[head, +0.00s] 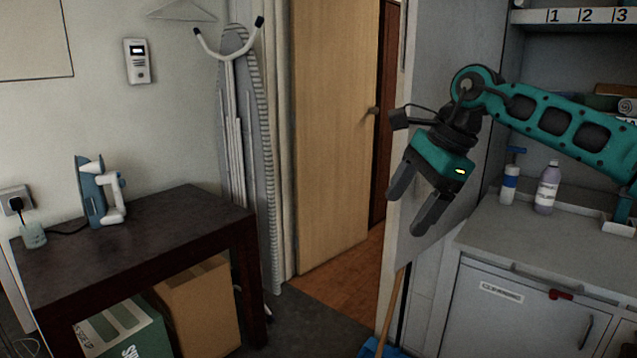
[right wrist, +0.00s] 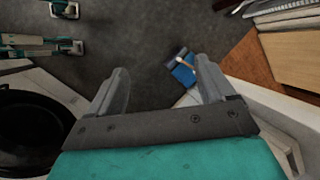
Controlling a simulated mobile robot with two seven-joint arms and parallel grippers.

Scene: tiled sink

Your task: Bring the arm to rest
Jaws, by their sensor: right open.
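My right arm (head: 565,125) comes in from the right in the head view, teal and black. Its right gripper (head: 408,212) hangs in the air, tilted downward, in front of the grey cabinet side and left of the counter. Its two grey fingers are apart with nothing between them. In the right wrist view the fingers of the right gripper (right wrist: 160,95) also stand wide apart, with dark floor far below. My left gripper is not in the head view.
A dark table (head: 140,240) with an iron (head: 100,195) stands at the left. Bottles, including a pale one (head: 547,188), stand on the right counter (head: 500,230). A blue dustpan (head: 380,349) with a wooden handle is on the floor below the gripper. A wooden door (head: 335,130) stands behind.

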